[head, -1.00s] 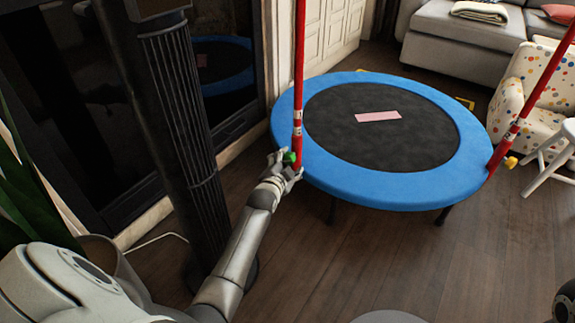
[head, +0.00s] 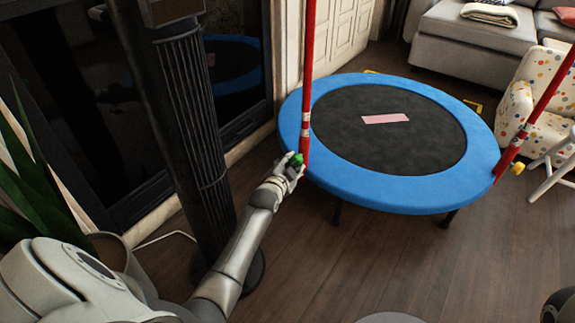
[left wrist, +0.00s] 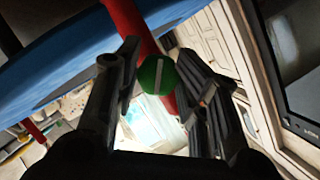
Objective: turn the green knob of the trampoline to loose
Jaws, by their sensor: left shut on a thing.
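The blue-rimmed round trampoline (head: 460,192) stands on the floor at the centre right of the head view. A red pole (head: 306,110) rises at its left edge. The green knob (head: 298,159) sits at the pole's lower part. My left gripper (head: 291,163) is shut on the knob. In the left wrist view, the round green knob (left wrist: 157,75) with a white line on its face lies between the two dark fingers (left wrist: 157,92), in front of the red pole (left wrist: 128,20). The line is near upright in that view.
A second red pole (head: 535,110) with a yellow knob (head: 517,168) stands at the trampoline's right edge. A dark ribbed column (head: 190,130) stands left of my left arm. A dotted armchair (head: 520,110) and a white stool (head: 553,165) are at the right. The wooden floor in front is clear.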

